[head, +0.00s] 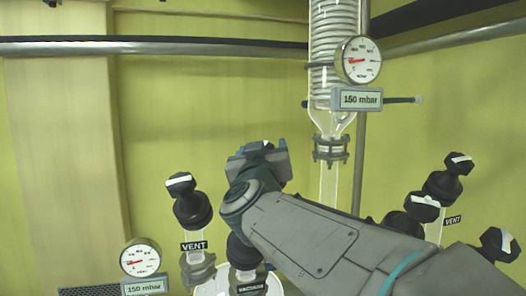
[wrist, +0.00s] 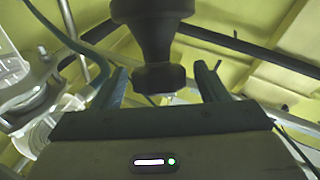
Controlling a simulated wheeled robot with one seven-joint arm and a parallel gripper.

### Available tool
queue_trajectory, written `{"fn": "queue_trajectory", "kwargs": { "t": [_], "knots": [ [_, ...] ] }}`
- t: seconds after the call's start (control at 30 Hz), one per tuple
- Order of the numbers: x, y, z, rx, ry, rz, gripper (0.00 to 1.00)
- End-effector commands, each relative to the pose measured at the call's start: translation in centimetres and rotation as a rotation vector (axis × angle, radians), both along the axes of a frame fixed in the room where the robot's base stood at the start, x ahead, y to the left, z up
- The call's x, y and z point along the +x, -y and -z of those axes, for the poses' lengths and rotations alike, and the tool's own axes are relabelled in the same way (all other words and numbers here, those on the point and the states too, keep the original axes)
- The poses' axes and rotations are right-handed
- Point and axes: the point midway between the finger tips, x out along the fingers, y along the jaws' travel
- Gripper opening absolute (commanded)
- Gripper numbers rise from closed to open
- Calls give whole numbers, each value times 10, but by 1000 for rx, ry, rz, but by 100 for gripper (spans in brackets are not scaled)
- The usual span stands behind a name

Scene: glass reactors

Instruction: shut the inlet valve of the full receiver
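My gripper (head: 260,152) is raised above the left glass receiver (head: 218,288) in the head view. In the wrist view my gripper (wrist: 161,72) has its two fingers apart, one on each side of a dark valve knob (wrist: 154,38). Gaps show between the fingers and the knob's narrower end. I cannot tell which valve this knob is. In the head view the left vent knob (head: 189,200) stands left of my gripper, and the vacuum valve label (head: 250,287) shows below. My arm hides part of the valves, and no inlet label or fill level is readable.
A left gauge (head: 141,257) and an upper gauge (head: 358,60) both have 150 mbar plates. A coiled glass condenser (head: 335,45) hangs behind my arm. Several black knobs, one a right vent knob (head: 449,180), stand to the right.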

Motion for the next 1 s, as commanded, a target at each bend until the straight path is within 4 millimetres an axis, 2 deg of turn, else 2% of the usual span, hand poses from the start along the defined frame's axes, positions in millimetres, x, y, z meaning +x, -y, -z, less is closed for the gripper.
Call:
{"fn": "queue_trajectory", "kwargs": {
  "t": [0.47,1.0],
  "knots": [
    [0,1,2,-14,-5,-24,67],
    [-1,0,2,-144,-65,-257,67]
  ]
}}
